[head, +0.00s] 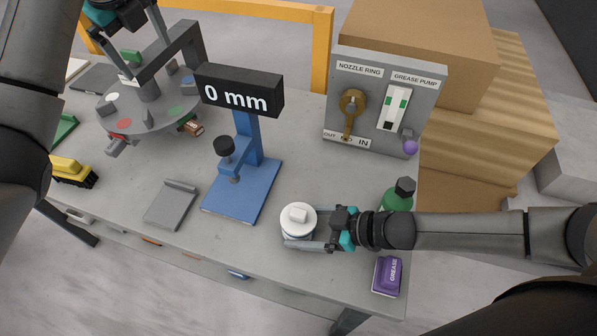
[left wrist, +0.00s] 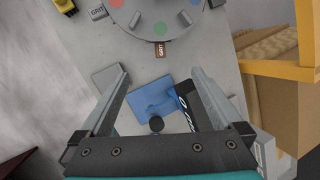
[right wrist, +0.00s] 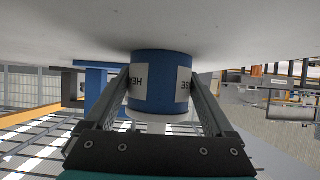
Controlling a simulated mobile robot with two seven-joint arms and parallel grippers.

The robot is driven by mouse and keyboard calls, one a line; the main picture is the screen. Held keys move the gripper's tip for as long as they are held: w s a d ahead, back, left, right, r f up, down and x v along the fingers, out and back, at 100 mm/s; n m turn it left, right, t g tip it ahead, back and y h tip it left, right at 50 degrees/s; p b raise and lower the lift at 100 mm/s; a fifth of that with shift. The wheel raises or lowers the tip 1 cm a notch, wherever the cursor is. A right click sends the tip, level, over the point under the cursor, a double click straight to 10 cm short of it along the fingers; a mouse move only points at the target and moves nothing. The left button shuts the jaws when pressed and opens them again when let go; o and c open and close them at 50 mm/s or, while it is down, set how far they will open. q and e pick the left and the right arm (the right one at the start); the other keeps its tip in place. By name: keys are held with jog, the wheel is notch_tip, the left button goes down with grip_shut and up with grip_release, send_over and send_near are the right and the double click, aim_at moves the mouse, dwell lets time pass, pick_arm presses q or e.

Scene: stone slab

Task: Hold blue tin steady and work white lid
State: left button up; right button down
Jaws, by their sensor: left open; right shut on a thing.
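The blue tin (right wrist: 160,72) stands on the table at the front; in the right wrist view it appears upside down, with white labels. Its white lid (head: 298,219), with a square knob, sits on top in the head view and hides most of the tin body there. My right gripper (head: 292,243) is shut on the blue tin, one finger on each side, and its arm comes in from the right. My left gripper (head: 150,58) is open and empty, high over the back left of the table; its spread fingers also show in the left wrist view (left wrist: 158,70).
A blue gauge stand (head: 243,195) with a "0 mm" display (head: 240,92) stands left of the tin. A grey plate (head: 171,205), round turntable (head: 150,112), grease pump panel (head: 384,100), green bottle (head: 397,197) and purple grease box (head: 387,276) stand around. The front strip left of the tin is clear.

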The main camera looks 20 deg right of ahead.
pick_arm(q)
jog(key=s+d+r+m, duration=0.1)
jog(key=s+d+m, duration=0.25)
jog(key=d, duration=0.55)
jog(key=m+g, duration=0.4)
send_over(298, 212)
notch_tip(298, 212, down, 14)
notch_tip(298, 212, down, 12)
jog(key=shift+c, duration=0.2)
jog(key=c, duration=1.2)
jog(key=shift+r, duration=4.1)
